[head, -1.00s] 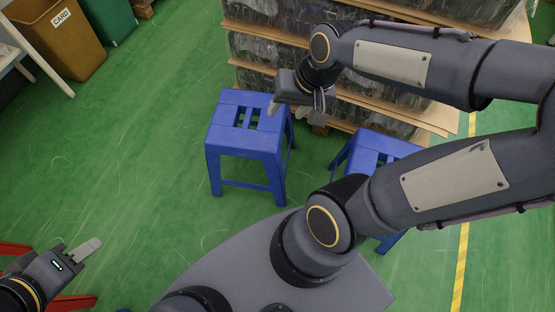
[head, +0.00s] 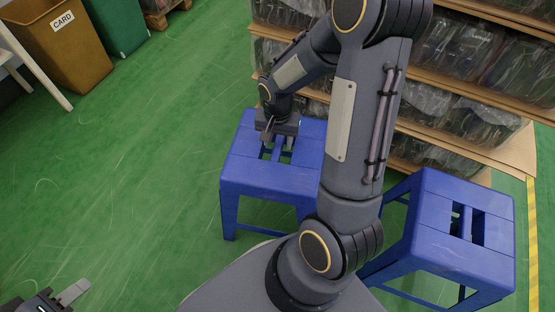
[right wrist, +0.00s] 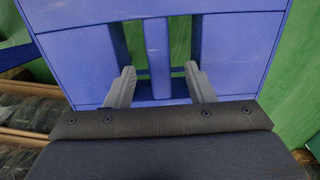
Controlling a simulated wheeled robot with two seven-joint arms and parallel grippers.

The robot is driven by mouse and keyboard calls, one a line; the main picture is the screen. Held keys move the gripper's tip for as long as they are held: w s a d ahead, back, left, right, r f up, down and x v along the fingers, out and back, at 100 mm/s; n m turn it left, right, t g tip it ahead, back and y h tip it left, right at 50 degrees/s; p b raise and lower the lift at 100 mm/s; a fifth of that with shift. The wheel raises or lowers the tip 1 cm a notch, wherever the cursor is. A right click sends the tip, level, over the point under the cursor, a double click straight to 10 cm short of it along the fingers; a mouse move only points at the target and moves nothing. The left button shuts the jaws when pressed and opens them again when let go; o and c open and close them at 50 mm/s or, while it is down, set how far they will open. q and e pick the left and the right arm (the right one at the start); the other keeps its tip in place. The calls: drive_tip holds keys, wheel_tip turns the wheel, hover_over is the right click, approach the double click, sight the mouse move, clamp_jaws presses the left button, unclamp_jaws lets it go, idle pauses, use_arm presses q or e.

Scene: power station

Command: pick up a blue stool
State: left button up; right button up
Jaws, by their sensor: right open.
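A blue stool (head: 244,172) with slots in its seat stands upright on the floor, partly behind my right arm. My right gripper (head: 277,138) is over this seat at the slots. In the right wrist view its two fingers are apart, with the seat's slots and the blue bar between them (right wrist: 155,60) in front of the open jaws (right wrist: 160,80). Whether the fingertips touch the stool I cannot tell. A second blue stool (head: 436,200) stands to the right. My left gripper (head: 72,293) is at the bottom left, away from both stools, with one finger showing.
A shelf rack (head: 470,95) with wrapped dark goods stands close behind the stools. A brown card bin (head: 55,50) and a green bin (head: 120,25) are at the top left. The green floor (head: 150,170) left of the stools is clear.

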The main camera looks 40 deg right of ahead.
sight(278, 147)
wheel_tip(278, 147, down, 4)
drive_tip(key=shift+s+a+f+b, duration=0.1)
drive_tip(key=shift+s+b, duration=0.05)
drive_tip(key=shift+b, duration=0.75)
clamp_jaws()
